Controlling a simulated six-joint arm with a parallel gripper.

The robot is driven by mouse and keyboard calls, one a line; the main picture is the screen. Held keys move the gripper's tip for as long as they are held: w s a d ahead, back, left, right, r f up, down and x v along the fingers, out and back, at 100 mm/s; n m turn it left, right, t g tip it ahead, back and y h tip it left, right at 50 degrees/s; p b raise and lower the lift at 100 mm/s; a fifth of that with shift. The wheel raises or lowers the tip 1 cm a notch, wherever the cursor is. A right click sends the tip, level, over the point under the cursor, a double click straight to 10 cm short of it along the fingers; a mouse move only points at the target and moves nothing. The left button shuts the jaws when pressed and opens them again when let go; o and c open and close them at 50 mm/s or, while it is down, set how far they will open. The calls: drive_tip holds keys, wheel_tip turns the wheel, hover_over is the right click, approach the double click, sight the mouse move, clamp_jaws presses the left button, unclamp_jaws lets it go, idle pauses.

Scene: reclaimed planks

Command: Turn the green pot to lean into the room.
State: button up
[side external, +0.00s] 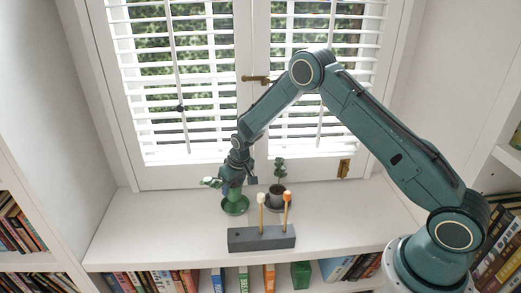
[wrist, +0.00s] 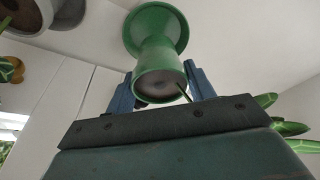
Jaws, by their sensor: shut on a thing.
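The green pot (side external: 233,191) is at its green saucer (side external: 236,207) on the white window sill. In the wrist view the pot (wrist: 162,78) shows its dark soil, with the saucer (wrist: 152,18) behind it. Its plant (side external: 210,182) leans out to the left in the side view; green leaves (wrist: 290,129) show at the right of the wrist view. My gripper (side external: 233,182) has its blue fingers (wrist: 160,85) on both sides of the pot and is shut on it. I cannot tell whether the pot's base touches the saucer.
A dark pot (side external: 275,198) with a small upright plant stands close right of the green pot. A grey block (side external: 261,239) holding two upright sticks is in front. The shuttered window (side external: 200,70) is behind. Bare sill (side external: 135,225) lies to the left, with bookshelves below.

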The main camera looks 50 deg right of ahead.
sight(234, 192)
drive_tip(key=shift+f, duration=0.25)
drive_tip(key=shift+f, duration=0.25)
drive_tip(key=shift+f, duration=1.25)
drive_tip(key=o, duration=1.4)
drive_tip(key=shift+c, duration=0.2)
drive_tip(key=shift+s+f, duration=0.1)
drive_tip(key=v, duration=1.4)
